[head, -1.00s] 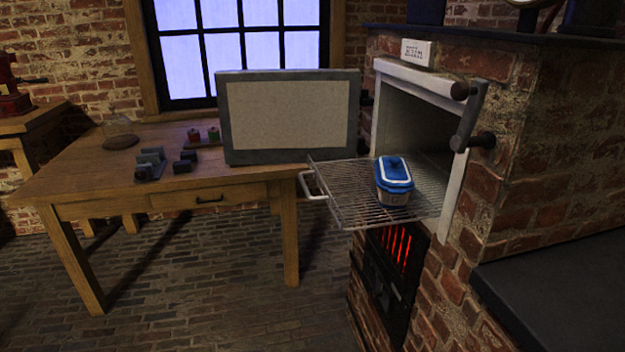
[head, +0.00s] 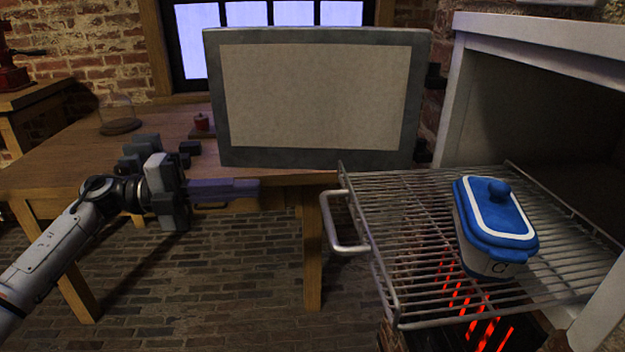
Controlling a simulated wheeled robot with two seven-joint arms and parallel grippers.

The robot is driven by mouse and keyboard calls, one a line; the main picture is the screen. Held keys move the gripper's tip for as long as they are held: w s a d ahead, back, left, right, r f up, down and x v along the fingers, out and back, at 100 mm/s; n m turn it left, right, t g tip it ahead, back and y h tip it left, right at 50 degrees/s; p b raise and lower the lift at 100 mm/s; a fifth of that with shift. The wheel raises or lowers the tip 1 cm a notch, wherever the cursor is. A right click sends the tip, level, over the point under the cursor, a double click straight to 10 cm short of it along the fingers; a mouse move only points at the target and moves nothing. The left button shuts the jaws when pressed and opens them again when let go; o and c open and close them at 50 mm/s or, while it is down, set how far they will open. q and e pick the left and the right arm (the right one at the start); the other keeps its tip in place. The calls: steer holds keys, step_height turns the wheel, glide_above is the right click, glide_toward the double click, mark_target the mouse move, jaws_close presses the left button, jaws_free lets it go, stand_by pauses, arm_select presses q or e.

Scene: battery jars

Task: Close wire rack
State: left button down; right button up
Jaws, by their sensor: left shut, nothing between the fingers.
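The wire rack (head: 400,215) is pulled out of the white-framed oven opening at the right. Its pale loop handle (head: 345,228) faces left. A blue lidded dish (head: 495,228) with a white stripe stands on the rack. My left gripper (head: 255,190) is shut and empty, to the left of the handle and apart from it, in front of the table's edge. My right gripper does not show.
The oven door panel (head: 315,105), grey-framed with a pale face, stands open behind the rack's left side. A wooden table (head: 60,170) holds a glass dome (head: 117,115) and a red-topped jar (head: 202,122). Red glowing bars (head: 460,290) show below the rack.

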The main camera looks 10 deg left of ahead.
mark_target(343, 183)
arm_select(q)
steer(key=x, duration=1.3)
steer(key=shift+s, duration=0.2)
steer(key=shift+w+d, duration=0.15)
steer(key=shift+d, duration=0.3)
